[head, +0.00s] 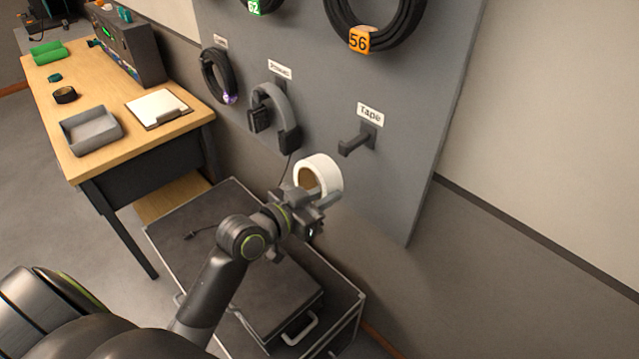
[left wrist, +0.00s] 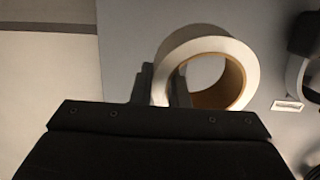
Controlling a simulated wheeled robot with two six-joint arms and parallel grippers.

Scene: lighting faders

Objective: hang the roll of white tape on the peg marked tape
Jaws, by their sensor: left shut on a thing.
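The roll of white tape (head: 322,172) is held in front of the grey board, below and left of the peg marked tape (head: 357,142). The peg is bare and sticks out under its "Tape" label (head: 370,114). My left gripper (head: 322,201) is shut on the lower rim of the roll. In the left wrist view the roll (left wrist: 236,62) stands beyond the gripper (left wrist: 163,88), one finger outside the rim and one in the hole. The roll is apart from the peg. The peg cannot be made out in the left wrist view. My right gripper is not in view.
Grey headphones (head: 273,112) and cable coils (head: 218,76) hang on the board (head: 410,150) to the left and above. A wooden desk (head: 150,143) with a grey tray (head: 90,131) is at the left.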

